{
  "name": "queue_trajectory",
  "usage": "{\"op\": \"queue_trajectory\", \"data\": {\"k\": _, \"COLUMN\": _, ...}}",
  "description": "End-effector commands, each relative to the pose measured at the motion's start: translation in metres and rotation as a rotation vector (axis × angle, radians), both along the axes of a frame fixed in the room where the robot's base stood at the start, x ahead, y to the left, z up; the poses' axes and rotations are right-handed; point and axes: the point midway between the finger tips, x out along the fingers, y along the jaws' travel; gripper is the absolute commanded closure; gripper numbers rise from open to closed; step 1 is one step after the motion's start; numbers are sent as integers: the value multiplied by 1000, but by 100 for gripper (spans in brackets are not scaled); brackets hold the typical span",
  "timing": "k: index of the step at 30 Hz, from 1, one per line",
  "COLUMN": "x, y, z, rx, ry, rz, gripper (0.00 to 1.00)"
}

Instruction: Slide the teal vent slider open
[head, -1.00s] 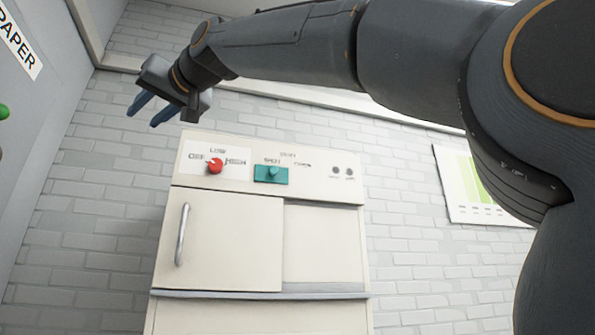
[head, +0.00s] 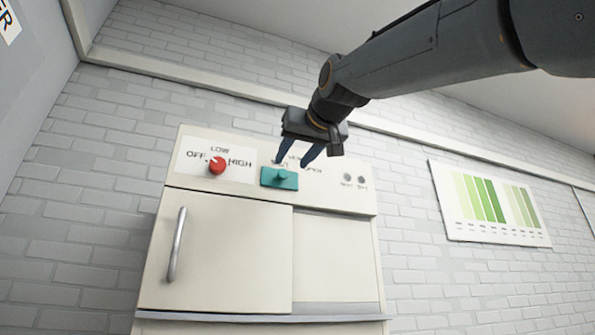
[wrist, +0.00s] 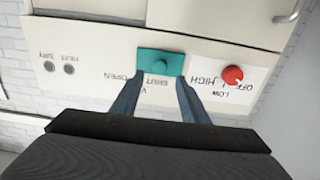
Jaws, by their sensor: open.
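The teal vent slider (head: 279,178) is a small plate with a round knob on the cream cabinet's top panel. It sits at the left, under the SHUT side of its label, with OPEN to its right. In the wrist view, which is upside down, the slider (wrist: 160,63) lies just beyond and between my fingertips. My gripper (head: 299,163) is open and empty, with its blue fingers pointing down just above the slider. The gripper's two fingers also show in the wrist view (wrist: 161,84). I cannot tell whether a finger touches the panel.
A red knob (head: 217,166) marked OFF, LOW and HIGH is left of the slider. Two small dark round fittings (head: 354,178) are at the right. Below is a cabinet door (head: 228,252) with a metal handle (head: 177,245). A green chart (head: 490,205) hangs on the brick wall.

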Motion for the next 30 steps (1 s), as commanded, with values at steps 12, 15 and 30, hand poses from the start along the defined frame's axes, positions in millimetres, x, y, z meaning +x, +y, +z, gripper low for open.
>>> {"op": "queue_trajectory", "data": {"k": 12, "x": 57, "y": 14, "z": 1, "rx": -1, "ry": 1, "rz": -4, "gripper": 59}}
{"op": "queue_trajectory", "data": {"k": 15, "x": 62, "y": 16, "z": 1, "rx": -1, "ry": 0, "rz": -4, "gripper": 59}}
{"op": "queue_trajectory", "data": {"k": 30, "x": 65, "y": 16, "z": 0, "rx": 0, "ry": 0, "rz": -4, "gripper": 93}}
